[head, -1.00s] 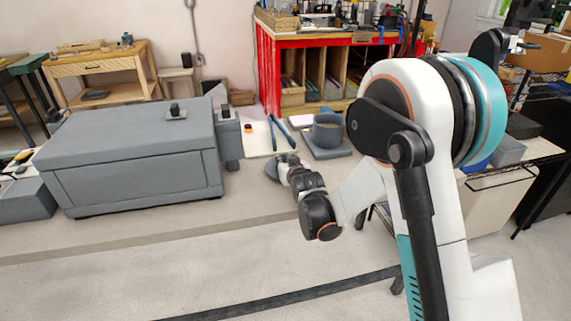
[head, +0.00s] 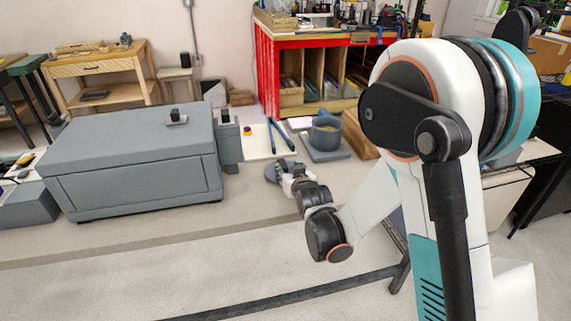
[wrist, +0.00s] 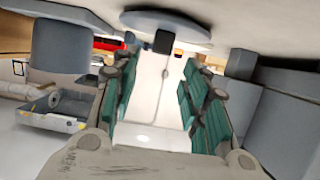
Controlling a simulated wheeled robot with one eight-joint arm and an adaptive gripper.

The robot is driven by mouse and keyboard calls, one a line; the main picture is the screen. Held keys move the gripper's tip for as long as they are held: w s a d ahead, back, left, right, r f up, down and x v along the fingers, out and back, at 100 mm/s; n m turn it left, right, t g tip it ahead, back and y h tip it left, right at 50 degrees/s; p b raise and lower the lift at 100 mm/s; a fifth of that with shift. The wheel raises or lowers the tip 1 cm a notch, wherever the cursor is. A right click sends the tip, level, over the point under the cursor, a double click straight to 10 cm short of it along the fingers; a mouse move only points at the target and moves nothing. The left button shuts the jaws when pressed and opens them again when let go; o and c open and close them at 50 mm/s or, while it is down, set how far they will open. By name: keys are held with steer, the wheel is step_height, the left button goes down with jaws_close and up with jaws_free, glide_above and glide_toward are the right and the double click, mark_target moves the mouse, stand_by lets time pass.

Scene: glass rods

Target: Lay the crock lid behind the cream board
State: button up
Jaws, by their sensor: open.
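The crock lid (head: 270,174) is a grey-blue disc lying on the worktop, partly hidden by my gripper in the head view. In the wrist view the lid (wrist: 190,26) shows at the top, with its dark knob (wrist: 163,41) in the gap between the fingers. My gripper (head: 283,172) is open at the lid; the green-padded fingers (wrist: 158,75) stand apart. I cannot tell whether they reach around the knob. The cream board (head: 257,148) lies farther back, beside the grey box, with blue rods (head: 277,133) on it.
A blue-grey crock (head: 326,134) stands on a grey slab (head: 322,154) right of the board. A large grey box (head: 130,150) fills the left, with a narrow grey block (head: 228,145) at its right end. Bare worktop (head: 235,195) lies left of my gripper.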

steer(key=p+v, duration=0.1)
steer(key=v, duration=0.4)
steer(key=shift+s+r, duration=0.15)
steer(key=shift+s, duration=0.1)
steer(key=s+d+r+m+g+h, duration=0.2)
steer(key=s+d+r+g, duration=0.1)
steer(key=s+d+r, duration=0.85)
steer(key=s+d+g, duration=0.1)
steer(key=s+d, duration=0.2)
steer(key=s, duration=0.4)
steer(key=s+d+g+h, duration=0.1)
steer(key=s+d, duration=0.1)
steer(key=s, duration=0.4)
steer(key=s+d+m+g, duration=0.1)
steer(key=s+d, duration=0.2)
steer(key=s, duration=0.4)
steer(key=shift+s+d+h, duration=0.3)
steer(key=shift+h, duration=0.1)
